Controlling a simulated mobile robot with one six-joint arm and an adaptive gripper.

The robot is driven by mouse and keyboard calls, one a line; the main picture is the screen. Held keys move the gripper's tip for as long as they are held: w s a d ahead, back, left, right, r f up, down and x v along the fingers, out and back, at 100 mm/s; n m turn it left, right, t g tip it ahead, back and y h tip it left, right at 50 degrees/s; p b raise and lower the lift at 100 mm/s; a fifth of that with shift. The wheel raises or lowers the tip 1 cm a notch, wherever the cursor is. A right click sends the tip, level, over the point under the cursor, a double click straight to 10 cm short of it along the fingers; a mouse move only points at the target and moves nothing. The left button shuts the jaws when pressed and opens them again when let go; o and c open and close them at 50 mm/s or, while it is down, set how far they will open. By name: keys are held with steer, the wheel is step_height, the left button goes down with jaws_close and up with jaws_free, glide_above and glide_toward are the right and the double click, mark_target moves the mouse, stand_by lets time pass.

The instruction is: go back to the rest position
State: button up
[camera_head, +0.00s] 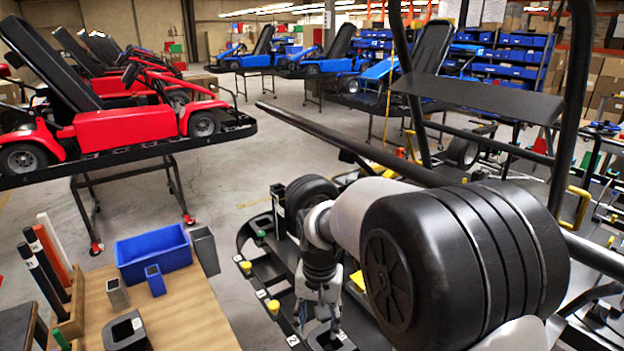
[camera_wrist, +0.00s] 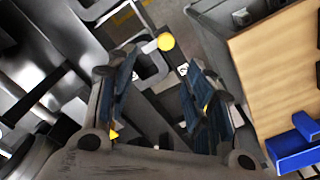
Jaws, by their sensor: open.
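My gripper (camera_head: 318,320) hangs pointing down in the head view, over the black stand with yellow knobs, right of the wooden table. In the wrist view my gripper (camera_wrist: 161,62) shows two dark blue-padded fingers spread apart, with nothing seen held between them. Beyond the fingers lie a black bar and a grey-edged black ring-shaped part (camera_wrist: 150,68). A yellow knob (camera_wrist: 166,41) shows just past the fingertips. My arm covers much of the lower right of the head view and hides part of the stand.
The wooden table (camera_head: 190,312) holds a blue bin (camera_head: 153,254), small cups and upright tubes. A black wheel (camera_head: 308,192) is on the stand behind my wrist. Red karts (camera_head: 125,128) stand at left, and blue karts farther back. Open floor (camera_head: 235,160) lies between.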

steer(key=s+d+r+n+t, duration=0.1)
steer(key=s+d+r, duration=0.3)
steer(key=s+r, duration=0.2)
steer(key=s+d+r+t, duration=0.1)
steer(key=s+d+r, duration=0.3)
steer(key=s+r, duration=0.25)
steer(key=s+d+t, duration=0.1)
steer(key=s+d, duration=0.1)
steer(key=s, duration=0.4)
steer(key=s+d+r+n+t, duration=0.1)
steer(key=s+d, duration=0.2)
steer(key=s, duration=0.3)
steer(key=shift+s, duration=0.35)
